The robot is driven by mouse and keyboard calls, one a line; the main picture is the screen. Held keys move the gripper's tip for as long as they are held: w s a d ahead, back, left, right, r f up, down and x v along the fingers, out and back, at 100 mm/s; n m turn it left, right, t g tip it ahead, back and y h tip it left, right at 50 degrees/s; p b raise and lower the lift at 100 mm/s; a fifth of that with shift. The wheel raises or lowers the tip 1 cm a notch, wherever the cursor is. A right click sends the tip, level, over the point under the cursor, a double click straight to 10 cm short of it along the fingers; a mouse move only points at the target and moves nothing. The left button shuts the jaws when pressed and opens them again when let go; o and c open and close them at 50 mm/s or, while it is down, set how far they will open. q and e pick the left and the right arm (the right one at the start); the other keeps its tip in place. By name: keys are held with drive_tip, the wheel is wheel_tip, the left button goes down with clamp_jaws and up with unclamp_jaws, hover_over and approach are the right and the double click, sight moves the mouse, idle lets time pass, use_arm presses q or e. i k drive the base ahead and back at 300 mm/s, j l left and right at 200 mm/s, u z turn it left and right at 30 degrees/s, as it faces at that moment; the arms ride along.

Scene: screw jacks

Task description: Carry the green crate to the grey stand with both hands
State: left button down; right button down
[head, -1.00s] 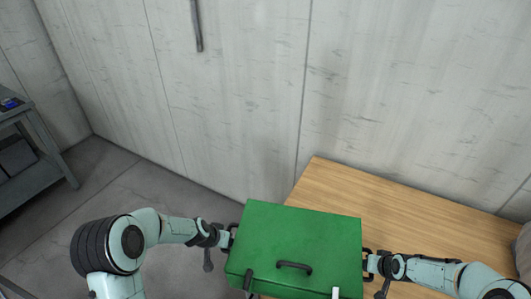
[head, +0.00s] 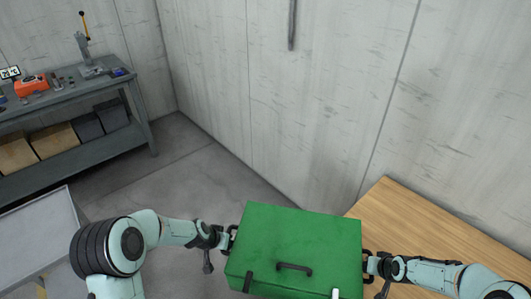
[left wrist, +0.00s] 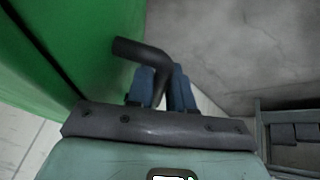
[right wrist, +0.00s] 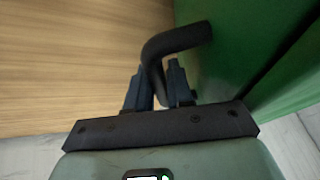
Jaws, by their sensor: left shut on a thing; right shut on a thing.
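The green crate (head: 300,236) is closed and hangs level between my two hands, in front of my body in the head view. My left gripper (head: 229,238) is shut on the black handle on its left side; the left wrist view shows the blue fingers around this handle (left wrist: 140,50). My right gripper (head: 369,264) is shut on the right side handle, which also shows in the right wrist view (right wrist: 180,38). A light grey flat top (head: 38,235), which looks like the grey stand, is at the lower left, partly cut off by the frame and my left arm.
A wooden table (head: 400,225) is at the right, partly behind the crate. A dark grey workbench (head: 85,90) with tools and boxes stands at the upper left. Pale walls (head: 300,110) close the back. Bare floor (head: 175,175) lies between.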

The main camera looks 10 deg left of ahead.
sight(28, 247)
drive_tip(key=u, duration=1.4)
drive_tip(key=i+j+u, duration=0.15)
drive_tip(key=u, duration=0.3)
drive_tip(key=i+j, duration=0.9)
drive_tip(key=i, duration=0.15)
drive_tip(key=i+j, duration=0.9)
drive_tip(key=i, duration=0.15)
